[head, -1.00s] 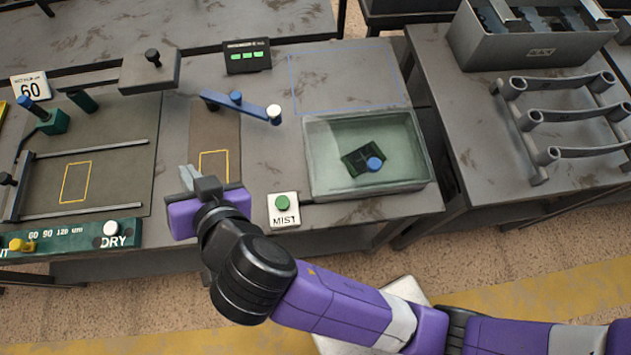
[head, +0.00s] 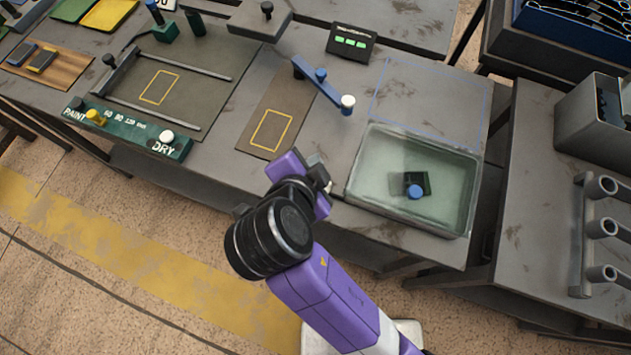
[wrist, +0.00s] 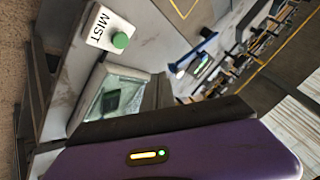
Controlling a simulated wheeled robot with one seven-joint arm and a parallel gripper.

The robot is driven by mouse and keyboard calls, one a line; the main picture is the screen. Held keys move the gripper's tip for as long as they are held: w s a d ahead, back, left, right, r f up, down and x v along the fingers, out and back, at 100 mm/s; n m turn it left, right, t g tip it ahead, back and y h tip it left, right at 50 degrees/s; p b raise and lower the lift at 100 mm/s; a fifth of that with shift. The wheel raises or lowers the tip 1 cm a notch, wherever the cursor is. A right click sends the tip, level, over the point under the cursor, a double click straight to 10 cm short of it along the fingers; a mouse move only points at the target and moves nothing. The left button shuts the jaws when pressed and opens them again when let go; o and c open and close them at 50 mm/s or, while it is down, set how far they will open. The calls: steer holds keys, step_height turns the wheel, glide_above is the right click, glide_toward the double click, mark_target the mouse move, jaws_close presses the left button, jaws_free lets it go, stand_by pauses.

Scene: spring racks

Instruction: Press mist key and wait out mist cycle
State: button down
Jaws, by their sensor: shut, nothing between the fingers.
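The mist key is a green round button (wrist: 120,40) on a white MIST plate (wrist: 101,28), upper left in the wrist view. In the head view it is hidden behind my gripper (head: 318,168). My gripper is shut and empty, by the table's front edge just left of the mist tank. The clear-walled tank (head: 462,208) holds a dark plate (head: 423,177) with a blue knob (head: 414,192). The tank also shows in the wrist view (wrist: 88,92). I cannot tell whether the gripper touches the key.
A black box with several green lights (head: 350,42) stands behind the tank. A blue arm with a white knob (head: 347,102) is left of the tank. The green panel marked PAINT and DRY (head: 128,128) is at left. A grey rack (head: 585,240) stands on the right table.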

steer(key=shift+f, duration=0.1)
step_height(320, 180, down, 9)
steer(key=b, duration=0.7)
stand_by(1.9)
steer(key=shift+f+b, duration=0.2)
steer(key=shift+b, duration=0.1)
steer(key=shift+f+b, duration=0.5)
steer(key=shift+f, duration=0.15)
stand_by(0.8)
stand_by(0.3)
steer(key=shift+r+p, duration=0.9)
steer(key=shift+r, duration=0.15)
steer(key=shift+r+p, duration=2)
steer(key=shift+r, duration=0.5)
